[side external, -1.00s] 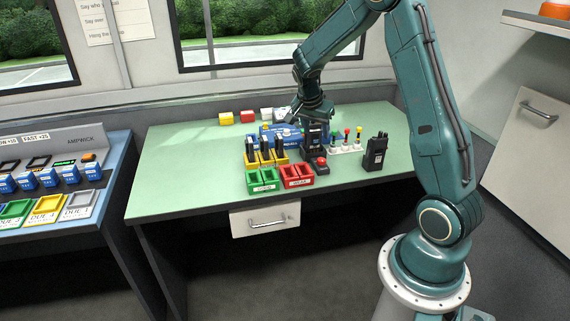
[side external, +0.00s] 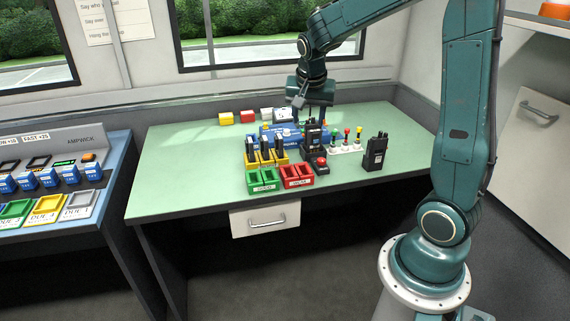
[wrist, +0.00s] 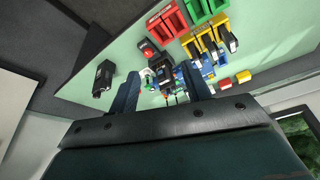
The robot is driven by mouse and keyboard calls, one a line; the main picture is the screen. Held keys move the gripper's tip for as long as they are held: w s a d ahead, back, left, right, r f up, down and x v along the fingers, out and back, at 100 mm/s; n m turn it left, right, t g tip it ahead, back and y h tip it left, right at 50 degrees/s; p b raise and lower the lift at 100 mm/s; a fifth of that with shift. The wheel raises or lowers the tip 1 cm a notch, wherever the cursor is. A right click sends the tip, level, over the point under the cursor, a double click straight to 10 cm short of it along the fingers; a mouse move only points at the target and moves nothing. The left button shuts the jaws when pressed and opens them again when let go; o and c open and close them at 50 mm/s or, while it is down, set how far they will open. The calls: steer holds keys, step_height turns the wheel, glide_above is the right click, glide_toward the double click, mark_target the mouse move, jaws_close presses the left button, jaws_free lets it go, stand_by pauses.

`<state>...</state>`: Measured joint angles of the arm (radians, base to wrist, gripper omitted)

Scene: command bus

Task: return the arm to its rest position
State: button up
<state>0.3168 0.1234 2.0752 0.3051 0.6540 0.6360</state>
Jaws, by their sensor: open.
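My gripper (side external: 311,103) is above the back part of the green table (side external: 175,180), pointing down and empty. In the wrist view its two fingers (wrist: 165,92) stand apart with a gap between them. A black radio in a dark stand (side external: 312,135) is just below the gripper and apart from it, as far as I can tell. My arm rises from its base at the right and reaches left over the table.
Yellow holders with dark radios (side external: 266,157), green bins (side external: 262,187), red bins (side external: 297,182) and a red button (side external: 320,162) crowd the table's middle. A lone black radio (side external: 375,152) stands at right. The left of the table is clear. A blue console (side external: 110,165) stands at left.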

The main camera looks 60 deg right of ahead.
steer(key=s+a+r+n+t+y, duration=0.1)
steer(key=s+a+r+n, duration=0.2)
steer(key=s+a+n, duration=0.3)
steer(key=s+a+r+n+t+y, duration=0.2)
steer(key=s+a+r+n, duration=0.2)
steer(key=s+a+n, duration=0.3)
steer(key=s+a, duration=0.4)
steer(key=a, duration=0.1)
steer(key=shift+s+a+t, duration=0.25)
steer(key=shift+t, duration=0.05)
